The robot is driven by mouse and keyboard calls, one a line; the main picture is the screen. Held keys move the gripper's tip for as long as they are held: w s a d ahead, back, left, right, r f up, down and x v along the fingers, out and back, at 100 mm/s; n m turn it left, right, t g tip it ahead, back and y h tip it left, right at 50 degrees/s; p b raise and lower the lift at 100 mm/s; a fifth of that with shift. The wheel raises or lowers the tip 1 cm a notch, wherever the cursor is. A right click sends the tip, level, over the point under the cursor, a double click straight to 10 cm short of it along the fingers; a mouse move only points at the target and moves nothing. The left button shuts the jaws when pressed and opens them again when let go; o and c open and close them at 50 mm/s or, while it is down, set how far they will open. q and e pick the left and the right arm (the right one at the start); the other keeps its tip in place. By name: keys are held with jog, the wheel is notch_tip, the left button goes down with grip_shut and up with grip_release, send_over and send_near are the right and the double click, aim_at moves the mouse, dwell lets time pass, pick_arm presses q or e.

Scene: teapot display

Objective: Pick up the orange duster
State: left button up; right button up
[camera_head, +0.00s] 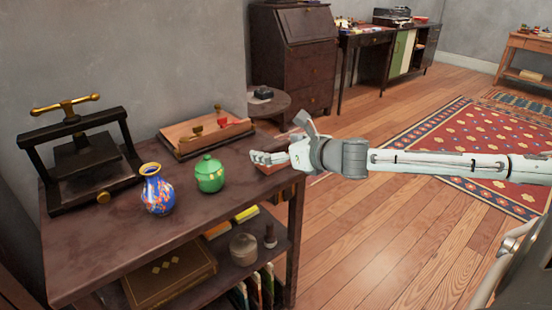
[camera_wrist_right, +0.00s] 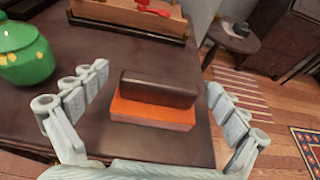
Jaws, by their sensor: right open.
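The orange duster (camera_wrist_right: 152,112) lies on the dark wooden table near its right end. It has an orange lower part and a dark brown block on top. In the head view the duster (camera_head: 268,168) is mostly hidden behind my right gripper (camera_head: 272,157). In the right wrist view my right gripper (camera_wrist_right: 154,100) is open, with one finger on each side of the duster and gaps between. The left gripper is not in view.
A green lidded jar (camera_head: 210,174) and a blue patterned vase (camera_head: 157,190) stand left of the duster. A wooden tray (camera_head: 184,153) lies behind, and a black press (camera_head: 80,160) stands at far left. The table edge is close on the right.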

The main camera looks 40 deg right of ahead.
aim_at(276, 144)
jog(key=shift+c, duration=0.3)
jog(key=c, duration=1.2)
jog(key=shift+r, duration=0.85)
notch_tip(276, 144, up, 2)
jog(key=shift+r, duration=0.25)
jog(key=a+r, duration=0.2)
jog(key=a, duration=0.1)
jog(key=shift+w, duration=0.1)
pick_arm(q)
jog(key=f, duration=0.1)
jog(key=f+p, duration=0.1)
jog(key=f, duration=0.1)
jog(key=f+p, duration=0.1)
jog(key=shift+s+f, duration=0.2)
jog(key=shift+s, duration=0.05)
pick_arm(e)
jog(key=a+r, duration=0.4)
jog(key=a, duration=0.4)
jog(key=shift+w+a+r, duration=0.25)
jog(key=shift+a+r, duration=0.05)
jog(key=shift+r, duration=0.1)
